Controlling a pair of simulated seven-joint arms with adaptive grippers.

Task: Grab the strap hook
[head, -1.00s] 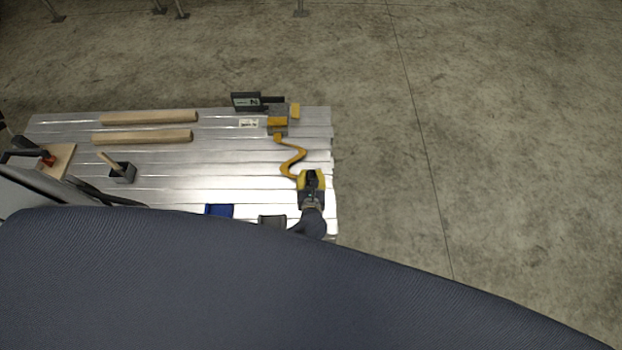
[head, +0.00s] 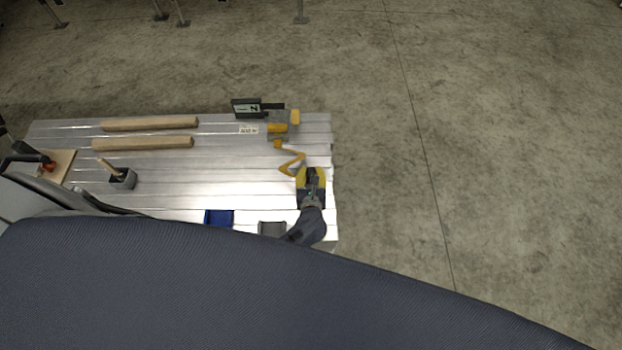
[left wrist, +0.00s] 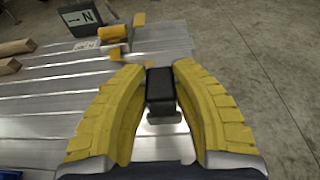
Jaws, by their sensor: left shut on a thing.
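My left gripper (head: 311,178), with yellow padded fingers, is over the right end of the silver slatted trailer bed (head: 200,170). In the left wrist view its fingers are shut on the strap hook (left wrist: 160,88), a dark block with a small grey metal part below it. The orange strap (head: 290,163) runs in a bent line from the yellow ratchet (head: 277,128) toward the gripper. In the head view the gripper mostly hides the hook. My right gripper is not in view.
A black sign box (head: 246,107) stands behind the ratchet. Two wooden bars (head: 150,123) lie at the back left. A dark holder (head: 123,179), a blue tray (head: 219,218) and a grey tray (head: 271,228) are nearer. Concrete floor is clear at right.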

